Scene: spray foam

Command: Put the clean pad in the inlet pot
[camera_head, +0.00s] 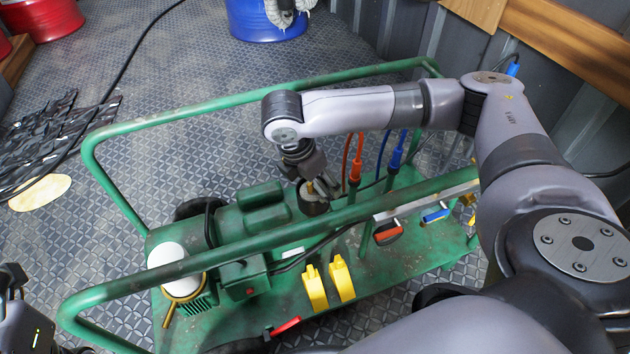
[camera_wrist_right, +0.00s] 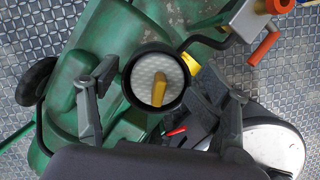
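The dark round inlet pot (camera_head: 314,207) stands on the green cart. In the right wrist view the pot (camera_wrist_right: 128,84) shows from above, with a white textured round pad (camera_wrist_right: 146,76) inside its rim. A yellow tab (camera_wrist_right: 158,90) stands up from the pad. My right gripper (camera_head: 312,180) is directly above the pot, pointing down. In the wrist view its fingers (camera_wrist_right: 148,70) are spread on either side of the pot and hold nothing. My left gripper (camera_head: 14,280) is only partly in view at the lower left edge, away from the cart.
Green tube rails (camera_head: 200,112) surround the cart. Hoses with orange (camera_head: 355,170) and blue (camera_head: 394,158) fittings rise beside the pot. Yellow blocks (camera_head: 315,288) sit in front. A cream pad-like oval (camera_head: 40,192) lies on the floor at left; a blue drum (camera_head: 262,22) stands behind.

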